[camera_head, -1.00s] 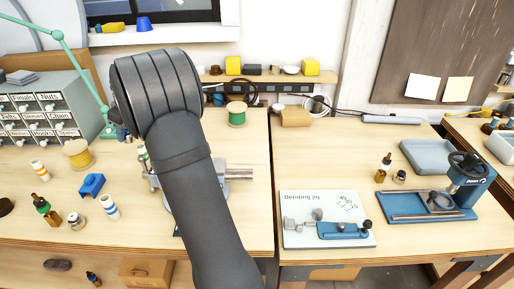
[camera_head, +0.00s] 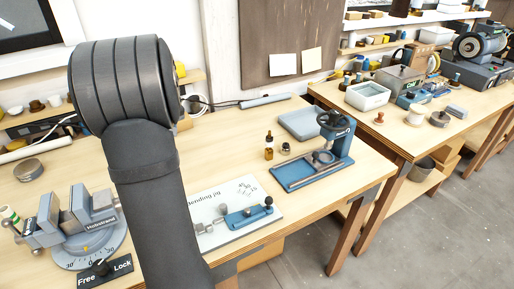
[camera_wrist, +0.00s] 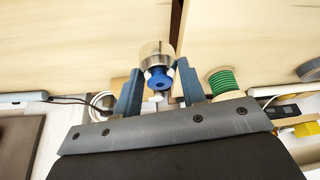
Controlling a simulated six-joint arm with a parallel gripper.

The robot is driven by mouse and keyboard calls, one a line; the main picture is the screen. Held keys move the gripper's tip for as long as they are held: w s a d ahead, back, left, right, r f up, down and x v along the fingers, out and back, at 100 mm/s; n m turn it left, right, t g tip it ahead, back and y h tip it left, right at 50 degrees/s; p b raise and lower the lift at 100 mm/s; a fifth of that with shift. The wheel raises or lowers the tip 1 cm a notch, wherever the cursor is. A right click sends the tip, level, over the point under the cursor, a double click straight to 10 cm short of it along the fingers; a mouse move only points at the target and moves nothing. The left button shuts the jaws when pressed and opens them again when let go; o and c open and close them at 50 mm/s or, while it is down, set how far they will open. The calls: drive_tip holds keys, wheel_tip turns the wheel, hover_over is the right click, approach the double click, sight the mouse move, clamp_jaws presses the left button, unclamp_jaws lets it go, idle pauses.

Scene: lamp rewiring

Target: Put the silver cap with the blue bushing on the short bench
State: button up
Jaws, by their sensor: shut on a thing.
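A silver cap (camera_wrist: 157,49) with a blue bushing (camera_wrist: 158,79) sits between my two fingers in the wrist view. My gripper (camera_wrist: 159,82) is shut on it, with the bushing facing the camera. Pale wooden bench tops show beyond the cap in that view. In the head view my arm hides my gripper and the cap. A bench (camera_head: 312,203) with a bending jig fills the middle, and a further bench (camera_head: 385,143) stands at the right. I cannot tell for certain which is the short bench.
The bending jig (camera_head: 205,210), a blue press (camera_head: 310,170), a grey tray (camera_head: 300,124) and small bottles occupy the middle bench. A vise (camera_head: 80,225) stands at lower left.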

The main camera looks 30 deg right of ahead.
drive_tip(key=s+d+f+m+h, duration=0.1)
drive_tip(key=s+d+m, duration=0.2)
drive_tip(key=s+d, duration=0.55)
drive_tip(key=s+d+f+m+h, duration=0.1)
drive_tip(key=s+d+m, duration=0.3)
drive_tip(key=d, duration=0.8)
drive_tip(key=s+d+m+h, duration=0.1)
drive_tip(key=s+d+m, duration=0.1)
drive_tip(key=s+d, duration=0.7)
hover_over(251, 162)
drive_tip(key=s, duration=0.2)
drive_tip(key=f, duration=0.7)
drive_tip(key=shift+w+a, duration=0.2)
drive_tip(key=shift+a, duration=0.2)
drive_tip(key=shift+f, duration=1.95)
drive_tip(key=shift+f, duration=0.1)
drive_tip(key=o, duration=1)
drive_tip(key=shift+o, duration=0.2)
